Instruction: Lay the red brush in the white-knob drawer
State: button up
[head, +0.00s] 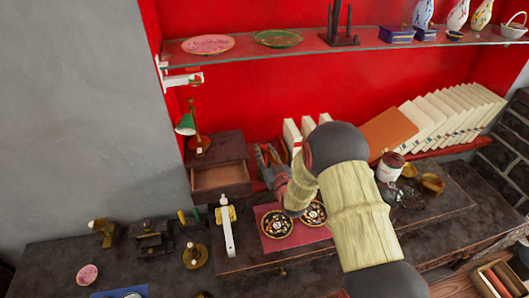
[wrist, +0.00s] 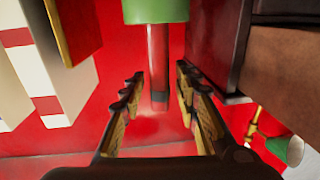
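The red brush (wrist: 158,60) shows in the wrist view as a red stick with a dark band. It sticks out of a green round holder (wrist: 156,10). My gripper (wrist: 160,78) is open, with a finger on each side of the brush and a gap on both sides. In the head view my gripper (head: 268,156) is beside the small dark cabinet, and the brush cannot be made out there. A drawer (head: 220,178) of that cabinet (head: 215,148) stands open with a pale, empty-looking inside. Its knob cannot be made out.
White books (head: 292,132) stand right of my gripper and show close in the wrist view (wrist: 45,75). The green-shaded lamp (head: 186,124) is on the cabinet. A white upright piece (head: 228,238) and round patterned plates (head: 277,224) are in front. A glass shelf (head: 350,46) runs above.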

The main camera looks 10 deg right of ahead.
jog(key=shift+r, duration=0.2)
jog(key=s+d+p, duration=0.1)
jog(key=s+d, duration=0.1)
jog(key=s, duration=1)
jog(key=s+r+g+h, duration=0.1)
jog(key=s+r+g, duration=0.15)
jog(key=r, duration=0.45)
jog(key=s+r+g+h, duration=0.1)
jog(key=s+r+g, duration=0.15)
jog(key=r, duration=0.45)
jog(key=s+a+r+g, duration=0.1)
jog(key=s+r+g, duration=0.2)
jog(key=s, duration=1.1)
jog(key=s+a+r+m+g, duration=0.1)
jog(key=s+r+g, duration=0.2)
jog(key=s, duration=1.1)
jog(key=shift+s+r+g, duration=0.15)
jog(key=shift+s+g, duration=0.1)
jog(key=shift+g, duration=0.35)
